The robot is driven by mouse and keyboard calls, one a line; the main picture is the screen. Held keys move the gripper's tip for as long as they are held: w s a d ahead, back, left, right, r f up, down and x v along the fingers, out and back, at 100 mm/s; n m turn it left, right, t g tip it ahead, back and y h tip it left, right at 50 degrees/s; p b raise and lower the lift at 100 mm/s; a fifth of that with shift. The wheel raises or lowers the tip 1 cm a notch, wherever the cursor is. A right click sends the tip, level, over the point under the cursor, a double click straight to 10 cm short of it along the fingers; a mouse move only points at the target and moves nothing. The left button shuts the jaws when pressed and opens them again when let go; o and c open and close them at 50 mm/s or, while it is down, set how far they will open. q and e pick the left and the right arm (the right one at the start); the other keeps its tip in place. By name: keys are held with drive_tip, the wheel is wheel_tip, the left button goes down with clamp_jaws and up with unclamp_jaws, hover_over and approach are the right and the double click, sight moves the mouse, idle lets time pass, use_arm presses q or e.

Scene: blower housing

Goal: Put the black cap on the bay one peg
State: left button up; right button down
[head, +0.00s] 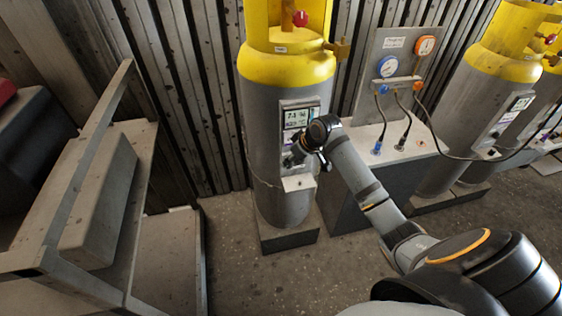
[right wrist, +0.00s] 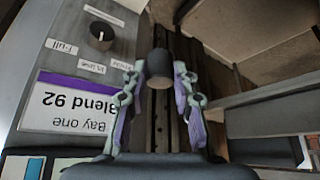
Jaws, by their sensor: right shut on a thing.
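My right gripper (head: 294,158) is in front of the panel on the nearest grey and yellow cylinder (head: 258,125). In the right wrist view the gripper (right wrist: 159,76) is shut on the black cap (right wrist: 159,66), a short dark cylinder held between the fingertips. The bay one panel (right wrist: 40,130) is on the left there, upside down, with a purple-edged label reading "Bay one, Blend 92". The cap is beside the panel, with a visible gap to it. A small pale ledge (head: 298,184) sticks out below the panel. I cannot make out the peg. My left gripper is not in view.
A black knob (right wrist: 101,36) sits on the panel among small labels. A gauge board (head: 390,66) with hoses stands on a grey block to the right, with more cylinders (head: 458,120) beyond. A metal rack (head: 100,190) stands at the left. Open floor (head: 260,275) lies in front.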

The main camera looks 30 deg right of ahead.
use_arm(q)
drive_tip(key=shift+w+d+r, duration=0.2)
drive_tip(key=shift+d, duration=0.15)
use_arm(e)
drive_tip(key=d+f, duration=0.2)
drive_tip(key=f, duration=0.1)
drive_tip(key=w+d+f+m, duration=0.1)
drive_tip(key=d+f, duration=0.1)
drive_tip(key=f, duration=0.1)
drive_tip(key=d+f+m+h, duration=0.1)
drive_tip(key=d+f, duration=0.1)
drive_tip(key=f, duration=0.1)
drive_tip(key=shift+w+d, duration=0.25)
drive_tip(key=shift+w, duration=0.15)
wheel_tip(320, 180, down, 4)
drive_tip(key=b, duration=0.4)
drive_tip(key=shift+f+b, duration=0.25)
drive_tip(key=shift+b, duration=0.1)
drive_tip(key=shift+r, duration=0.1)
use_arm(q)
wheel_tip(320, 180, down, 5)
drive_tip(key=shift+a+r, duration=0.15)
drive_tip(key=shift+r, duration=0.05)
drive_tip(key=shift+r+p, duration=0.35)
drive_tip(key=shift+p, duration=0.2)
use_arm(e)
drive_tip(key=shift+s+r, duration=0.1)
drive_tip(key=shift+r, duration=0.05)
